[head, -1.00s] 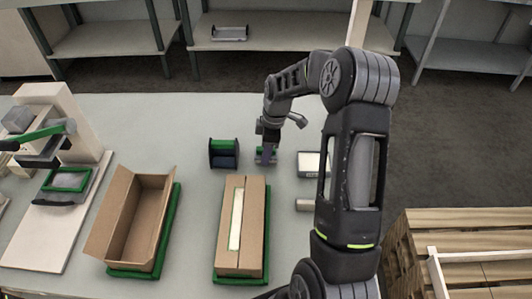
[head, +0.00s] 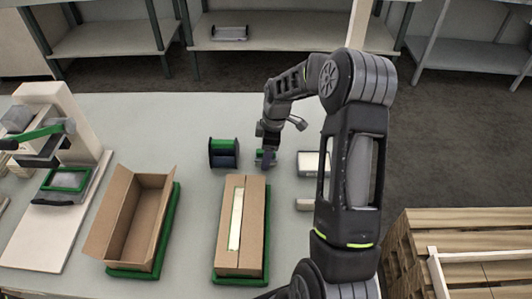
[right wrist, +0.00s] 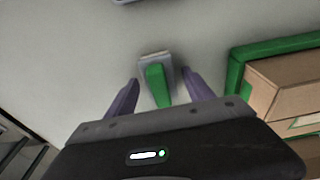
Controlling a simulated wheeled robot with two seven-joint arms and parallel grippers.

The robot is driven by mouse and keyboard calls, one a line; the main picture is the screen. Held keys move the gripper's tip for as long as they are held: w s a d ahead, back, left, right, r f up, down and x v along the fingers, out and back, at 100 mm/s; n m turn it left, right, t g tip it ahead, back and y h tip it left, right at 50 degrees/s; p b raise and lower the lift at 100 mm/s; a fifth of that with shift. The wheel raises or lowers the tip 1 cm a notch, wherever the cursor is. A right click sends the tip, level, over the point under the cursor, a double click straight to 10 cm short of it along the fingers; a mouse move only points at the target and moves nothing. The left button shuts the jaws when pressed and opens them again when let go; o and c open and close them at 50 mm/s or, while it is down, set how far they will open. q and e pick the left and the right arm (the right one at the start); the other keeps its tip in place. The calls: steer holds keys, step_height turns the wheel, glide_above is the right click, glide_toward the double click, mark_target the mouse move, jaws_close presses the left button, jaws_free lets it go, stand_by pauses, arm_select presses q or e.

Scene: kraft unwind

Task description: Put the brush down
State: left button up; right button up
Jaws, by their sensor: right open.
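The brush (right wrist: 157,84) has a green handle and a pale grey head. In the right wrist view it sits between the two fingers of my right gripper (right wrist: 162,90), with a gap on each side. My right gripper is open and low over the table. In the head view the gripper (head: 265,162) is beside the dark blue and green holder (head: 223,153), behind the closed carton. The brush is mostly hidden there by the gripper. My left gripper is in neither view.
A closed carton (head: 255,220) with a pale strip and an open carton (head: 128,225) stand on green trays. A press-like machine (head: 60,140) is at the left. A white-topped box (head: 311,163) and a small cylinder (head: 304,204) lie right of the gripper.

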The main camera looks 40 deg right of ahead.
step_height(320, 180, up, 12)
steer(key=s+d, duration=0.1)
steer(key=shift+d+p, duration=0.15)
steer(key=shift+p, duration=0.15)
steer(key=shift+s, duration=0.1)
stand_by(0.9)
